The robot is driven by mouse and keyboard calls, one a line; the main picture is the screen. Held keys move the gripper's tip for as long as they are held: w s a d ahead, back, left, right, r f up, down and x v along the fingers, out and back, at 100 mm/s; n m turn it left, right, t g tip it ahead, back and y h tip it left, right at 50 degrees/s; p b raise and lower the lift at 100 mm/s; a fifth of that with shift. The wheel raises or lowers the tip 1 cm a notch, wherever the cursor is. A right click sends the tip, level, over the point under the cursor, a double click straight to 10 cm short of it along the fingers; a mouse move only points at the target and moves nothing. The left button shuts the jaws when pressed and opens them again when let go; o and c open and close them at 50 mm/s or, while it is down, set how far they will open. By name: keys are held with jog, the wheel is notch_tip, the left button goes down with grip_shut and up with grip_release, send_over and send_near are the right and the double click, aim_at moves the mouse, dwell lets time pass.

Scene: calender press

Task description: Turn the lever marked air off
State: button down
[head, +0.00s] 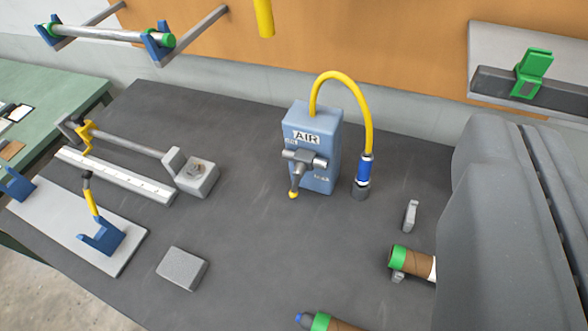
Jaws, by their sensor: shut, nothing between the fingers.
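A blue box (326,135) marked AIR stands upright on the dark table, near the middle of the head view. A grey metal lever (297,178) with a yellow tip is on its front. The lever hangs down from a horizontal metal valve body (304,158), tilted slightly left. Two small labels beside it are too small to read. My gripper (530,126) shows as a large dark grey shape at the right edge, shut and empty, apart from the box and lever. Its lower part is cut off by the frame.
A yellow hose (368,110) arches from the box to a blue fitting (364,170) on its right. Brown rolls with green ends (412,262) lie at lower right. A grey block (182,268) and a metal fixture (195,175) are on the left. Table between block and box is clear.

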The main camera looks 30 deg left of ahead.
aim_at(296, 183)
jog(key=w+a+f+n+g+p, duration=0.2)
jog(key=w+a+f+g+p, duration=0.4)
jog(key=w+a+f, duration=0.6)
jog(key=w+a+f+n+g+h+p, duration=0.1)
jog(key=a+f+n+g+h+p, duration=0.15)
jog(key=a+f+p, duration=0.95)
jog(key=s+f+b+x, duration=0.1)
jog(key=s+b+x, duration=0.1)
jog(key=x, duration=1.5)
jog(key=shift+d+f+n+b, duration=0.15)
jog(key=shift+f+n+b, duration=0.2)
jog(key=shift+f+b, duration=0.2)
